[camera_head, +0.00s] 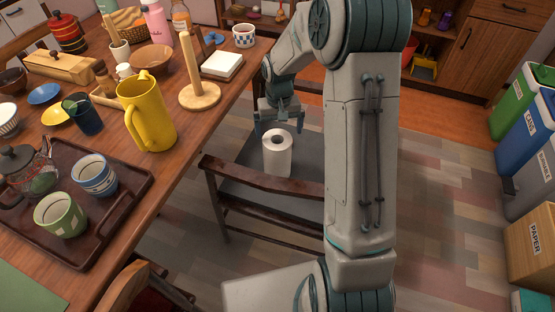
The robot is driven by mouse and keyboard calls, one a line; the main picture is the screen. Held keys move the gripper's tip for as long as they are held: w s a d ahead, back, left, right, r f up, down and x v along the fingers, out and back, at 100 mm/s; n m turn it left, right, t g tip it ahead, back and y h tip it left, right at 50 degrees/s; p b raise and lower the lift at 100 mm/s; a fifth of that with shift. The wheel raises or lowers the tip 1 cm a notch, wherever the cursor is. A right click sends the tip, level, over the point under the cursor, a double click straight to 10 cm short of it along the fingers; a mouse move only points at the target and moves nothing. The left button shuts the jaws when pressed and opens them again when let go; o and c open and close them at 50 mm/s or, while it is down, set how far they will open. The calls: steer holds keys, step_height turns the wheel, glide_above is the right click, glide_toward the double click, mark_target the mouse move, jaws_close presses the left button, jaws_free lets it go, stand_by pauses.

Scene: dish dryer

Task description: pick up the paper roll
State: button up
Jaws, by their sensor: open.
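The paper roll (277,155) is white and stands upright on the grey seat of a wooden chair (238,165), with the hole in its top facing up. My gripper (279,125) is open and points downward, just above and behind the roll in the picture. Its fingers are near the roll's top rim. I cannot tell whether they touch it or straddle it. Nothing shows between the fingers apart from the roll's upper edge close by.
The chair's wooden rails (262,181) stand in front of the roll. The table (185,150) at left holds a yellow pitcher (149,112), a wooden paper holder (199,95) and a tray with cups (130,190). Recycling bins (525,135) stand at right. The floor between is clear.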

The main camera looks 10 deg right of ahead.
mark_target(279, 137)
step_height(279, 137, down, 4)
steer(key=shift+r+b, duration=0.2)
steer(key=shift+b, duration=0.1)
steer(key=shift+a+f+b, duration=0.15)
steer(key=shift+f+b, duration=0.4)
steer(key=shift+f, duration=0.8)
steer(key=shift+a+f+b, duration=0.1)
steer(key=shift+f+b, duration=0.4)
steer(key=shift+f, duration=0.8)
steer(key=c, duration=0.9)
